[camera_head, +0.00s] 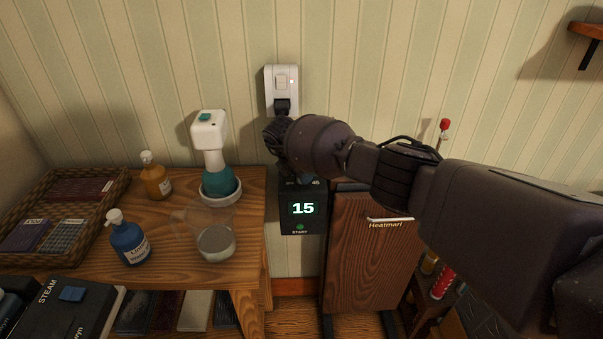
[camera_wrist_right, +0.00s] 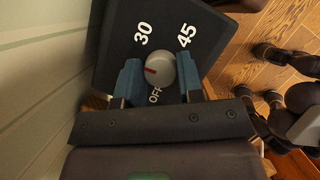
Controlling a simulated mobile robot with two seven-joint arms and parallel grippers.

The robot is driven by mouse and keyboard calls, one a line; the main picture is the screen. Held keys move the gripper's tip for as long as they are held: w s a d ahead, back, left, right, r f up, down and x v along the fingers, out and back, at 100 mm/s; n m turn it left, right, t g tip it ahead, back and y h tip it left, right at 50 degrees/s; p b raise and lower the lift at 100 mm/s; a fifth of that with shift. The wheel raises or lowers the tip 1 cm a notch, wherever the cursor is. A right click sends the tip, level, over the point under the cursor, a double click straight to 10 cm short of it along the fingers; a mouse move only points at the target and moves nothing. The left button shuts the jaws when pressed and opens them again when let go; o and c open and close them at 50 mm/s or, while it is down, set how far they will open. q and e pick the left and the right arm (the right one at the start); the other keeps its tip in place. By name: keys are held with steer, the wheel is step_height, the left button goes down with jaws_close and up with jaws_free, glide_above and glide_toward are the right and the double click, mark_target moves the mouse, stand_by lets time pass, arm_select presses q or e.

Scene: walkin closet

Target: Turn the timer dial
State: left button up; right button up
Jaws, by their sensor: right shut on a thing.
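The timer (camera_head: 302,223) is a dark box on the wall side, between the wooden table and a wooden cabinet. Its display reads 15 in green, with a START mark below. In the right wrist view its top panel (camera_wrist_right: 205,35) shows the marks 30, 45 and OFF around a grey dial (camera_wrist_right: 160,70) with a red line. My right gripper (camera_wrist_right: 160,80) has its blue fingers on both sides of the dial and is shut on it. In the head view my right arm hides the dial and this gripper's fingers. My left gripper is not in view.
A wall socket (camera_head: 282,82) with a plug is just above the timer. The table (camera_head: 180,215) at left holds a clear jug (camera_head: 216,243), a blue bottle (camera_head: 128,238), an amber bottle (camera_head: 155,177) and a wicker tray (camera_head: 103,213). The wooden cabinet (camera_head: 365,260) stands close at right.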

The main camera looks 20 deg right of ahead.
steer(key=shift+f, duration=0.2)
steer(key=o, duration=0.9)
steer(key=shift+r, duration=0.1)
steer(key=shift+a+r, duration=0.2)
steer(key=shift+r, duration=0.4)
steer(key=p+v, duration=0.2)
steer(key=v, duration=0.3)
steer(key=shift+s+a+r, duration=0.1)
steer(key=shift+r, duration=0.3)
steer(key=shift+a+r, duration=0.1)
steer(key=shift+r, duration=0.1)
steer(key=shift+f, duration=0.1)
